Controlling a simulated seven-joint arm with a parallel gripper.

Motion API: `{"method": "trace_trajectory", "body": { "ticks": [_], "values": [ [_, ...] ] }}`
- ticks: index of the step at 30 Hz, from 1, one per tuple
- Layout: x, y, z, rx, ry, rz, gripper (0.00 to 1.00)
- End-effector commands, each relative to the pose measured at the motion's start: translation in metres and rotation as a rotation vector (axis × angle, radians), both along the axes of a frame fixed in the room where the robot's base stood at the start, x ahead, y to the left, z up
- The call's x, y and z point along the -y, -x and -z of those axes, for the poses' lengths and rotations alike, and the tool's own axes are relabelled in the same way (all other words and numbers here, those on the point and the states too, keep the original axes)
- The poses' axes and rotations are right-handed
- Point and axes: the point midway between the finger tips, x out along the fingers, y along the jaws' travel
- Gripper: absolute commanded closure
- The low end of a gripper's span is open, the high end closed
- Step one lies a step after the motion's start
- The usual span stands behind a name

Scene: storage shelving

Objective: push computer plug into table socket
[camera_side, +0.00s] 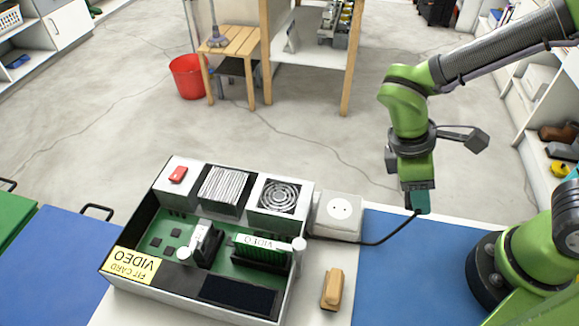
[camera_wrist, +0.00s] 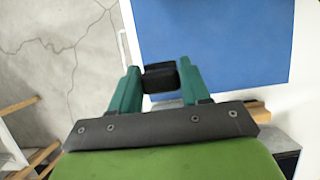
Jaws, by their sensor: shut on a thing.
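My gripper (camera_side: 418,202) has teal fingers and hangs above the blue mat, to the right of the socket. In the wrist view my gripper (camera_wrist: 158,82) is shut on the black computer plug (camera_wrist: 160,76). In the side view the plug is mostly hidden by the fingers. Its black cable (camera_side: 385,240) runs from the computer's right side, past the socket's front, up to my gripper. The table socket (camera_side: 338,216) is a white box with a round face and small holes on top. It stands just right of the computer (camera_side: 200,240). The plug is apart from it.
The computer is an open white case with a fan, a green board and a card marked VIDEO. A tan wooden block (camera_side: 332,289) lies in front of the socket. The blue mat (camera_side: 408,268) on the right is clear. A wooden stool (camera_side: 233,42) and red bucket (camera_side: 188,76) stand behind.

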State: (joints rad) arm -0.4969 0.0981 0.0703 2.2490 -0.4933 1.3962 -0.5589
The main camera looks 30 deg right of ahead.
Motion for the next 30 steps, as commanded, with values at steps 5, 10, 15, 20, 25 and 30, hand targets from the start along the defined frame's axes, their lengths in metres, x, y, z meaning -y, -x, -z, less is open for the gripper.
{"method": "trace_trajectory", "body": {
  "ticks": [5,10,15,20,25,30],
  "values": [
    [-0.011,-0.014,0.004,-0.002,0.0,0.155,0.8],
    [-0.041,-0.041,0.004,-0.001,-0.001,0.619,0.8],
    [-0.068,-0.071,-0.002,-0.001,-0.004,1.098,0.8],
    [-0.085,-0.087,-0.009,-0.002,-0.004,1.395,0.8],
    [-0.091,-0.091,-0.013,-0.001,-0.001,1.543,0.8],
    [-0.091,-0.09,-0.013,-0.001,0.0,1.574,0.8]
  ]
}}
